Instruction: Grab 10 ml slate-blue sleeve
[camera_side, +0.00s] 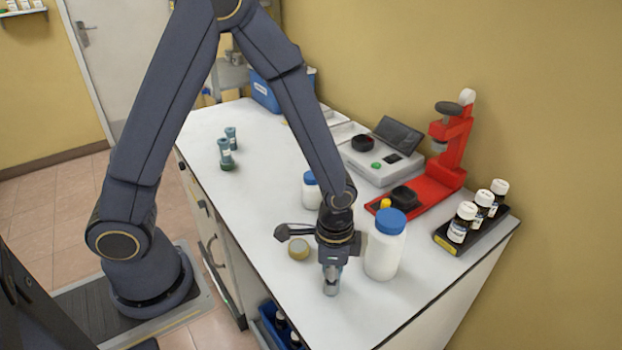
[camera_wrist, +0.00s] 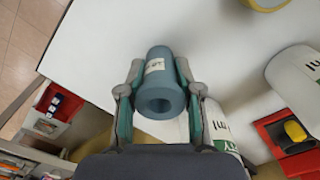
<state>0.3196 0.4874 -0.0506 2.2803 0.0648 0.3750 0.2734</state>
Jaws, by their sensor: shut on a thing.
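My gripper (camera_side: 331,268) points down over the front part of the white bench, and its fingers are shut around a slate-blue sleeve (camera_side: 330,286). In the wrist view my gripper (camera_wrist: 158,72) has one finger on each side of the sleeve (camera_wrist: 171,72). The sleeve is a hollow cylinder with its open end towards the camera and a pale label on its side, too small to read surely. I cannot tell whether its lower end touches the bench. Two blue-green, waisted pieces (camera_side: 226,152) stand apart at the bench's far left.
A large white bottle with a blue cap (camera_side: 385,250) stands close right of my gripper. A smaller one (camera_side: 311,190) is behind. A round tan lid (camera_side: 299,248) lies left.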

